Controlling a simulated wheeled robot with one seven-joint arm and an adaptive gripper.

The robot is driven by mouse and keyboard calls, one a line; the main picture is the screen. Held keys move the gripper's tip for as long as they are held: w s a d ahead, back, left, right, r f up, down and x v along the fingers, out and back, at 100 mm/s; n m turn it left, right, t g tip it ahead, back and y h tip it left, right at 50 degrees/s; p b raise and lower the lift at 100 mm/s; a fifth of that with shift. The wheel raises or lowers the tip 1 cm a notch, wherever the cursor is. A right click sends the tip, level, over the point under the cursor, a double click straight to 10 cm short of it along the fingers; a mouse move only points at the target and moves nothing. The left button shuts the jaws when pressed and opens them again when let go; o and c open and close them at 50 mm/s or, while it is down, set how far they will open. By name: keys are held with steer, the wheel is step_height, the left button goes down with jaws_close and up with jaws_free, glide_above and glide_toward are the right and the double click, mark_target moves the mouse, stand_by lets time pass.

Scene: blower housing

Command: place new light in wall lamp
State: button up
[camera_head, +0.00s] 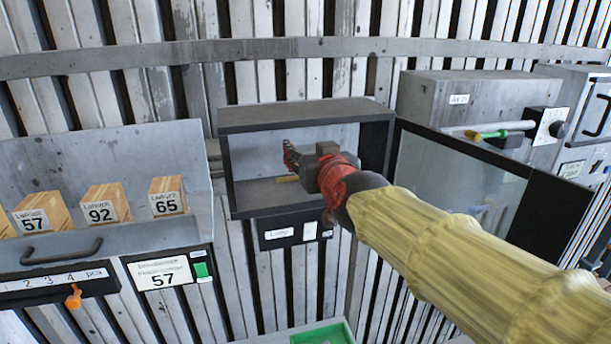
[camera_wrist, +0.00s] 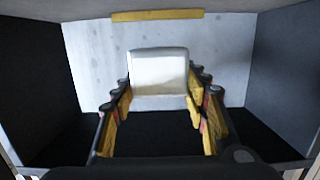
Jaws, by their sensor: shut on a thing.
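The wall lamp is an open dark-framed box (camera_head: 309,114) with a grey inside, and a label plate (camera_head: 291,229) that seems to read "Lamp" sits below it. Its glass door (camera_head: 447,182) stands open to the right. My gripper (camera_head: 293,160) is inside the box opening. In the wrist view my gripper (camera_wrist: 158,88) is shut on a white block-shaped light (camera_wrist: 158,70), held in front of the pale back wall. The held light is hidden in the head view.
Left is a grey bin (camera_head: 120,160) with several labelled cartons (camera_head: 105,204). A green tray (camera_head: 322,335) shows at the bottom. Dark side walls (camera_wrist: 40,75) close in around my gripper.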

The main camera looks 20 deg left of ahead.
step_height(320, 180, down, 4)
steer(key=shift+b, duration=1.1)
steer(key=shift+w+a+f, duration=0.1)
steer(key=shift+w+a, duration=0.05)
steer(key=shift+w, duration=0.1)
steer(key=shift+f, duration=0.1)
steer(key=shift+f, duration=0.15)
steer(key=o, duration=1.2)
